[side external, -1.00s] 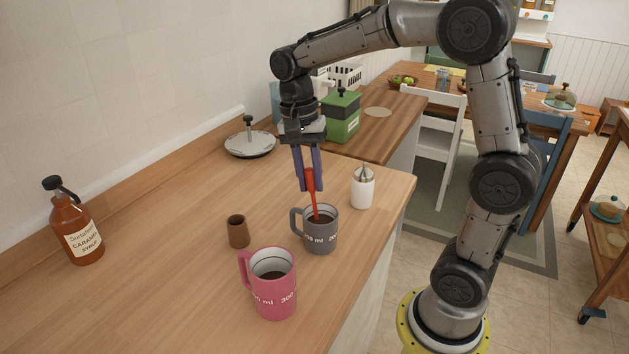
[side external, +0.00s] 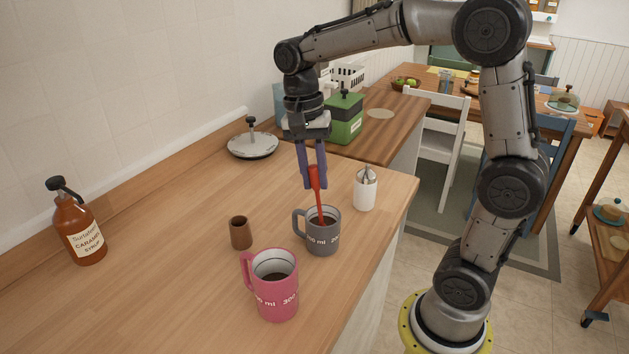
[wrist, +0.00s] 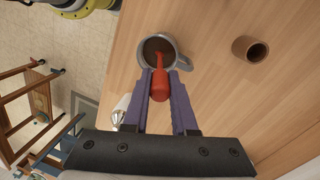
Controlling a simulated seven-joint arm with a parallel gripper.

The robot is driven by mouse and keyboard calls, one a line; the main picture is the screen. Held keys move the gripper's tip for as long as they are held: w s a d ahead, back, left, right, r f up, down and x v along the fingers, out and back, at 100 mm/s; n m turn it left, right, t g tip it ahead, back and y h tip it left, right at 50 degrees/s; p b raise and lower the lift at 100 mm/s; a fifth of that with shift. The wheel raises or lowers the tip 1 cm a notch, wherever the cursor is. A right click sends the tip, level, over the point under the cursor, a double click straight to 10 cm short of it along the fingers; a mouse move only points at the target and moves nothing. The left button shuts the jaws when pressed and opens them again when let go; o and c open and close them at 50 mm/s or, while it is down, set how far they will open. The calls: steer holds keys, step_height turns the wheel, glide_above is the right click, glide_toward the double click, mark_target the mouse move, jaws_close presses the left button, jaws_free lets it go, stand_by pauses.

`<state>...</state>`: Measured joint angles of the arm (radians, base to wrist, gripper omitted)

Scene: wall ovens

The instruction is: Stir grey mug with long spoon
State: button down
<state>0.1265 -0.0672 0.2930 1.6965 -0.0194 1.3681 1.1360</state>
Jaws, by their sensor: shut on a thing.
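The grey mug (side external: 323,238) stands upright on the wooden counter, with dark liquid inside; it also shows in the wrist view (wrist: 141,56). The red long spoon (side external: 319,195) has its lower end inside the mug and leans slightly, its handle up between my fingers. My gripper (side external: 314,184) is above the mug with its purple fingers shut on the spoon's handle. In the wrist view the red handle (wrist: 161,104) lies between the two fingertips. The spoon's tip is hidden in the liquid.
A pink mug (side external: 275,290) stands in front of the grey mug, and a small brown cup (side external: 241,233) at its left. A white dispenser (side external: 365,190) stands close behind right, near the counter's edge. A syrup bottle (side external: 79,228) is far left.

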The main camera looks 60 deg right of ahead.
steer(key=shift+r, duration=3.55)
